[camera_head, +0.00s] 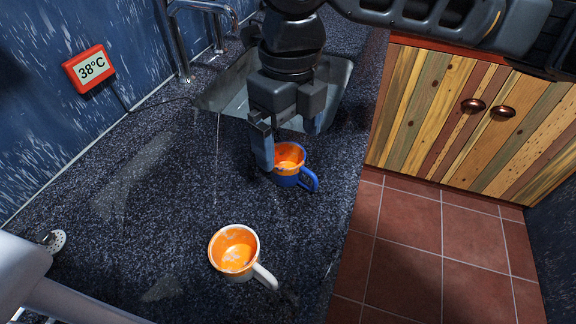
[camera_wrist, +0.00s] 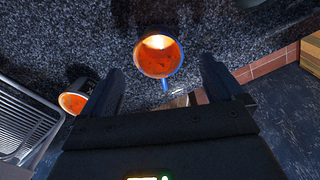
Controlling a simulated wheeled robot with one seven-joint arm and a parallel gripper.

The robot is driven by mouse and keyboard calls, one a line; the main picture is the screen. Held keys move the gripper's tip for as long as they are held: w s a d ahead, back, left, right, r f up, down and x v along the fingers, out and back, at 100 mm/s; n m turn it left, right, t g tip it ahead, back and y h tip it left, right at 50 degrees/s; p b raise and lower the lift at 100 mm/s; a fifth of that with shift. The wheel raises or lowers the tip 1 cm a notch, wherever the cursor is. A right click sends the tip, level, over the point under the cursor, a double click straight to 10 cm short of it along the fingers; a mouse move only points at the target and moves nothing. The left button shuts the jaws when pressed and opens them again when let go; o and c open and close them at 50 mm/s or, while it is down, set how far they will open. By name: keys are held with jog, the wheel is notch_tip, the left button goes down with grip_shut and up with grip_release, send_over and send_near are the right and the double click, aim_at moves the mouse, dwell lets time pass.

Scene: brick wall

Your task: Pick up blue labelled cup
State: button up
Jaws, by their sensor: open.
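A blue cup (camera_head: 285,178) with an orange inside and a blue handle stands upright on the dark speckled counter. A white cup (camera_head: 236,268), also orange inside, stands nearer on the same counter. No label can be made out on either. My gripper (camera_head: 288,150) points down, open, right at the blue cup, with one finger at its left side; the other finger is partly hidden behind. In the wrist view the blue cup (camera_wrist: 163,78) lies ahead of and between the two open fingers, with nothing gripped. The white cup (camera_wrist: 70,104) shows left of the left finger.
A sink (camera_head: 222,96) with a metal tap (camera_head: 205,8) lies behind my gripper. A red-framed display (camera_head: 90,68) reading 38°C hangs on the blue wall. The counter's right edge drops to a tiled floor (camera_head: 440,235). The counter left of the cups is mostly clear.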

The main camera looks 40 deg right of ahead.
aim_at(289, 158)
notch_tip(289, 158, down, 5)
jog(key=shift+f, duration=0.1)
dwell(0.3)
jog(key=c, duration=1.1)
jog(key=shift+r, duration=0.2)
